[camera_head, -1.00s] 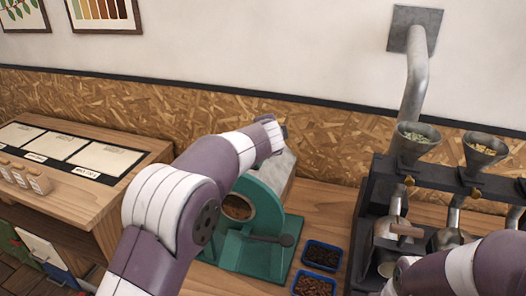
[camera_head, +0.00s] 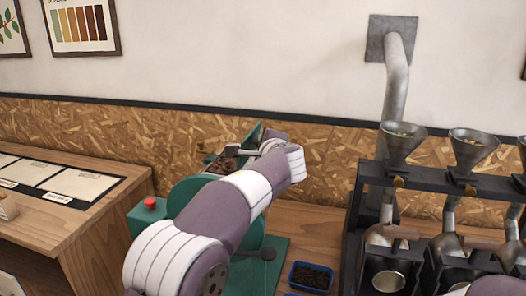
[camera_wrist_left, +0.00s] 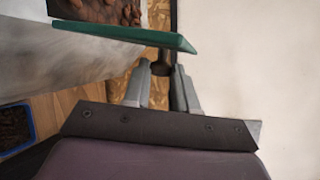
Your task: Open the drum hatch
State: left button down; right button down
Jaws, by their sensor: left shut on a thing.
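The roaster (camera_head: 188,190) stands on the wooden counter, mostly behind my left arm. On top, its green drum hatch (camera_head: 251,137) is raised and tilted, with brown beans (camera_head: 226,160) showing in the opening beside it. My left gripper (camera_wrist_left: 163,72) is shut on the dark handle (camera_wrist_left: 162,62) of the hatch. In the left wrist view, the hatch (camera_wrist_left: 122,35) shows nearly edge-on above the fingers, with beans (camera_wrist_left: 105,8) beyond it. In the head view my arm hides much of the drum. My right gripper is out of view; only part of that arm shows at lower right.
A blue tray of dark beans (camera_head: 310,277) lies right of the roaster. A dark rack with metal funnels (camera_head: 403,140) stands farther right, below a wall pipe (camera_head: 397,80). A wooden cabinet (camera_head: 90,220) is at left. The wall is close behind the roaster.

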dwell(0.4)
pick_arm(q)
jog(key=c, duration=0.9)
grip_release()
jog(key=shift+s, duration=0.2)
jog(key=b+v, duration=0.3)
jog(key=v, duration=0.9)
jog(key=shift+s+r+b, duration=0.15)
jog(key=shift+s+b, duration=0.2)
jog(key=shift+b, duration=0.05)
